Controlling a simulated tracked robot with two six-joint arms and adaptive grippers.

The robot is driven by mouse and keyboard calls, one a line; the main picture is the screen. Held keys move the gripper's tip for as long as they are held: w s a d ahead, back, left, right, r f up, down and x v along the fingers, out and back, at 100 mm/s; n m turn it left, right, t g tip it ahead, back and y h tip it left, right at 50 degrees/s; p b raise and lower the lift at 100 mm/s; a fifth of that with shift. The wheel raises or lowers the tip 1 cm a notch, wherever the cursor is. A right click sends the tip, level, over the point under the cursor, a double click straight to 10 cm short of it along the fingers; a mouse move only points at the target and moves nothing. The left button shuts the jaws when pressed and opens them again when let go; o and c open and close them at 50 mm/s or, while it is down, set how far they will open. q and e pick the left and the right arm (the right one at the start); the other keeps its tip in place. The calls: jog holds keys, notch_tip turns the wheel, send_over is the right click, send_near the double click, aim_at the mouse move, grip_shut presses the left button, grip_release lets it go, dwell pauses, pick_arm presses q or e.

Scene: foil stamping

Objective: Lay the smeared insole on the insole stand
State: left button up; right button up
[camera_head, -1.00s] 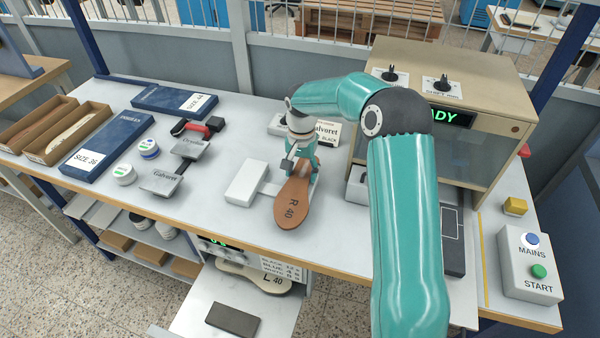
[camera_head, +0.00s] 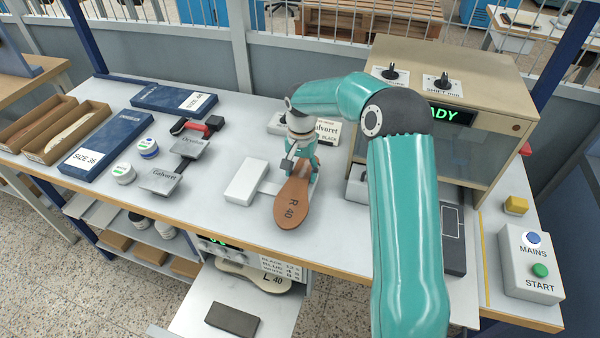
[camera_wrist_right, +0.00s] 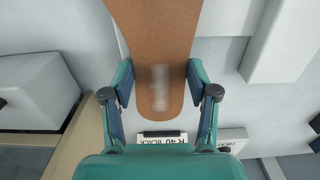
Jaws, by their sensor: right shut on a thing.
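The brown insole (camera_head: 292,204), marked R 40, lies roughly level over the bench, its wide end toward the front edge. My right gripper (camera_head: 295,172) is shut on its far, narrow end. In the right wrist view the fingers (camera_wrist_right: 161,92) sit on both sides of the insole (camera_wrist_right: 150,38), and a pale smear shows on its face near the rounded end. A low white stand-like piece with a block (camera_head: 246,180) is beside and partly under the insole; I cannot tell whether the insole touches it. My left gripper is not in view.
A press (camera_head: 440,110) with a lit display stands at the back right. A Galvoret card (camera_head: 327,132) stands behind my gripper. Stamp plates (camera_head: 160,181), ink pots (camera_head: 123,173) and blue size boxes (camera_head: 108,146) lie left. A MAINS and START box (camera_head: 530,264) stands right.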

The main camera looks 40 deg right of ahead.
jog(key=shift+f, duration=0.1)
dwell(0.3)
jog(key=o, duration=1.2)
jog(key=shift+o, duration=0.2)
notch_tip(320, 180, up, 12)
